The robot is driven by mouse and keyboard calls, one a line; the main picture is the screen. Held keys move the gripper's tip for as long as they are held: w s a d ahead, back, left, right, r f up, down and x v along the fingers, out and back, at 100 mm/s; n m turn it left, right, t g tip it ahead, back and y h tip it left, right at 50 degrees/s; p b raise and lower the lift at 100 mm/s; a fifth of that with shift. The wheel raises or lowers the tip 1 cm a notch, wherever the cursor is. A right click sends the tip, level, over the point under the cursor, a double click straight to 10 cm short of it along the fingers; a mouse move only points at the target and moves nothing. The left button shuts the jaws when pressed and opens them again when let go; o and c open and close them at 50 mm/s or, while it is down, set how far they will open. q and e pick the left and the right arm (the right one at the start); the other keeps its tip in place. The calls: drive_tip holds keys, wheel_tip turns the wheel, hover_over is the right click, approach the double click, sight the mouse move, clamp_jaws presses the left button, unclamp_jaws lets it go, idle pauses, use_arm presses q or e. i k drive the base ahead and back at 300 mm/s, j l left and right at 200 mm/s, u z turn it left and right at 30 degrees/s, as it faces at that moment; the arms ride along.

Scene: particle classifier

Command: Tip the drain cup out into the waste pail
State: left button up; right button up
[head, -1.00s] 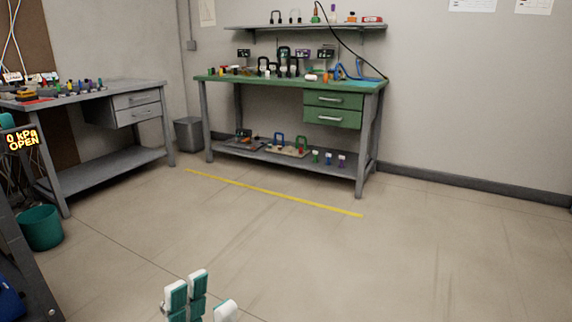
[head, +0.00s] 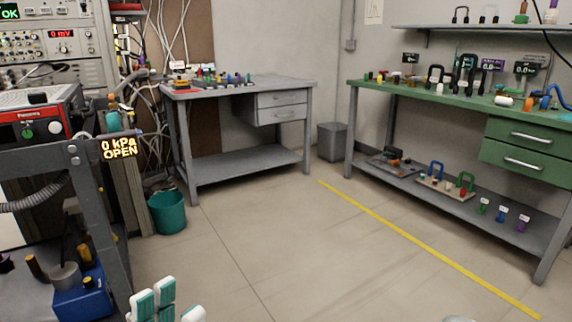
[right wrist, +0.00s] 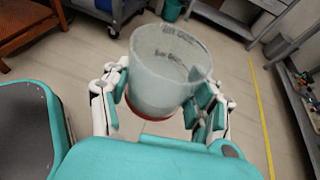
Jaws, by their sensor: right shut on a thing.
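My right gripper (right wrist: 160,112) is shut on a translucent grey cup (right wrist: 160,85), the drain cup, with a reddish band at its base. Its open mouth and dark wall markings show; I cannot tell how full it is. A pale rounded edge at the bottom of the head view may be its rim. A teal pail (head: 167,213), likely the waste pail, stands on the floor left of centre, before the grey workbench; it also shows at the top of the right wrist view (right wrist: 172,10). The cup is apart from it. My left gripper (head: 172,303) is open and empty, low in the head view.
A frame with a "0 kPa OPEN" display (head: 119,148) and a blue box (head: 82,305) stands at left. The grey workbench (head: 235,162) and green workbench (head: 440,100) line the back. A grey bin (head: 332,142) stands between them. The middle floor is clear.

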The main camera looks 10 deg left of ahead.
sight(167, 209)
drive_tip(key=i+u, duration=0.25)
drive_tip(key=i, duration=1.5)
drive_tip(key=i+u, duration=0.3)
drive_tip(key=i, duration=0.2)
drive_tip(key=i+u, duration=0.3)
drive_tip(key=i, duration=0.15)
drive_tip(key=i+l+u, duration=0.2)
drive_tip(key=i+u, duration=0.15)
drive_tip(key=i, duration=0.15)
drive_tip(key=i+j+u, duration=0.15)
drive_tip(key=i, duration=0.45)
drive_tip(key=i+j+u, duration=0.15)
drive_tip(key=i, duration=0.45)
drive_tip(key=j, duration=0.1)
